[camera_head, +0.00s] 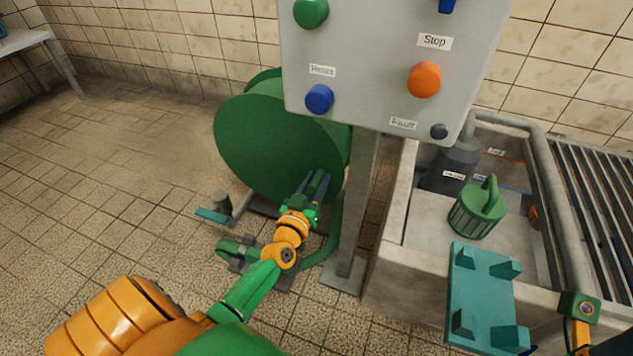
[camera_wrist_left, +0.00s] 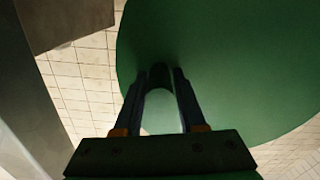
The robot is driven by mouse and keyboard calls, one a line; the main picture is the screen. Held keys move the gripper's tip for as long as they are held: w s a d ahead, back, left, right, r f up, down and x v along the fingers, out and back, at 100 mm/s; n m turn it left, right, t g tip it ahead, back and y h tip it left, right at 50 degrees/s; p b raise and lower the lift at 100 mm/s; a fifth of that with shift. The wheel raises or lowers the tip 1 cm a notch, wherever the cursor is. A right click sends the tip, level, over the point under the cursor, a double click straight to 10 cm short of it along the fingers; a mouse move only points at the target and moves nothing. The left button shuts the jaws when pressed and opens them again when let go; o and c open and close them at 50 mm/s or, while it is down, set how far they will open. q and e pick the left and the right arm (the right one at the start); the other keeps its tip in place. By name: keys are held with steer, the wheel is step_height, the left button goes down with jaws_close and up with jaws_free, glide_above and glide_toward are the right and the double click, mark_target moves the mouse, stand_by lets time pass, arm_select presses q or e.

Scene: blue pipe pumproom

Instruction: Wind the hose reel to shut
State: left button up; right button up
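The green hose reel (camera_head: 275,140) stands on the tiled floor, its large round side facing me and its upper right hidden behind the grey panel. My left gripper (camera_head: 316,184) reaches the lower right of that side. In the left wrist view the two fingers (camera_wrist_left: 162,75) lie close on either side of a rounded handle (camera_wrist_left: 160,110) standing out from the green disc (camera_wrist_left: 225,70). They look shut on it, though the contact is dark. A part of my right arm shows at the lower right corner of the head view; its fingertips are not clear.
A grey control panel (camera_head: 375,55) on a post (camera_head: 358,200) stands close to the right of the reel. Right of it are a concrete basin (camera_head: 405,270), a green strainer (camera_head: 478,210) and a teal bracket (camera_head: 482,295). The floor (camera_head: 110,170) on the left is clear.

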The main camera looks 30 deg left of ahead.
arm_select(q)
jaws_close()
stand_by(1.1)
